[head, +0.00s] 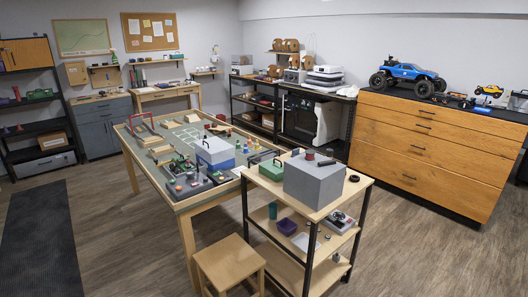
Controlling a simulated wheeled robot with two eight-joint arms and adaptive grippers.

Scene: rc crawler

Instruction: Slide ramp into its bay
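A long wooden table (153,182) with a raised rim and a grey-green top stands left of centre. Pale wooden wedge-like pieces (152,141) lie near its left edge, and one may be the ramp; they are too small to tell apart surely. I cannot make out which spot is the bay. White line markings show on the table top. Neither of my grippers is in view.
A shelf cart (341,192) with a grey box (314,181) stands close to the table's right side. A wooden stool (230,262) is in front. Open floor lies at the left (105,225) and right. A drawer cabinet (425,150) bearing a blue truck (408,75) stands at right.

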